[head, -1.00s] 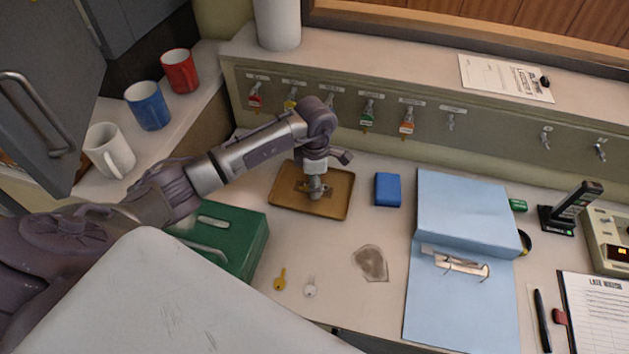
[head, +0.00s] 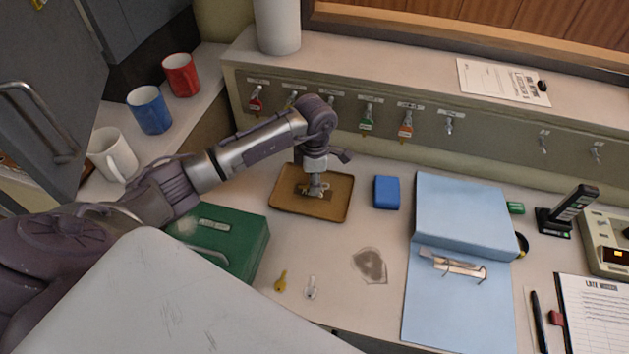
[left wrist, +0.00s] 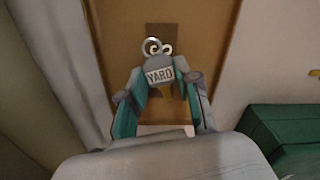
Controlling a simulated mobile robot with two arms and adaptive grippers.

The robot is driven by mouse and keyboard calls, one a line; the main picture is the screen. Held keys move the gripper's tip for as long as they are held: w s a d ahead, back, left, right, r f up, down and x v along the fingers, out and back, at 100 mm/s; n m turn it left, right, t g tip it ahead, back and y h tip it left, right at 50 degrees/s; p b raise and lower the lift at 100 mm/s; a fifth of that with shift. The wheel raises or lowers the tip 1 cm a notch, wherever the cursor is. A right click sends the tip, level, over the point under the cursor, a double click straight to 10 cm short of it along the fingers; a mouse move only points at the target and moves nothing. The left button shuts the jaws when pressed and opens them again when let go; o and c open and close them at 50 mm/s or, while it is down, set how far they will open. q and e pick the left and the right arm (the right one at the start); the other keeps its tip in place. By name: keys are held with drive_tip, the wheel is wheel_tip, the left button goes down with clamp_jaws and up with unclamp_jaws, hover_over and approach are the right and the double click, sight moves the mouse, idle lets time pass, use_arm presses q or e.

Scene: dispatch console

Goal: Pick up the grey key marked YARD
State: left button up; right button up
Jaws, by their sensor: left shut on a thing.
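The grey key marked YARD (left wrist: 160,75) shows in the left wrist view, its label facing the camera and a ring at its top. My left gripper (left wrist: 158,88) is shut on it, a finger on each side. In the head view my left gripper (head: 316,188) points down over the brown tray (head: 284,206), and the key is too small and covered there to read. The tray also fills the background of the left wrist view (left wrist: 215,50). I cannot tell whether the key touches the tray. My right gripper is in neither view.
A green box (head: 240,232) stands left of the tray, with a yellow key (head: 281,281) and a pale key (head: 311,288) in front. A blue block (head: 387,192) and a blue binder (head: 462,205) lie to the right. Hooks with keys line the back panel (head: 480,128).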

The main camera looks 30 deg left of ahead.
use_arm(q)
drive_tip(key=shift+r+p, duration=0.9)
drive_tip(key=shift+r, duration=0.7)
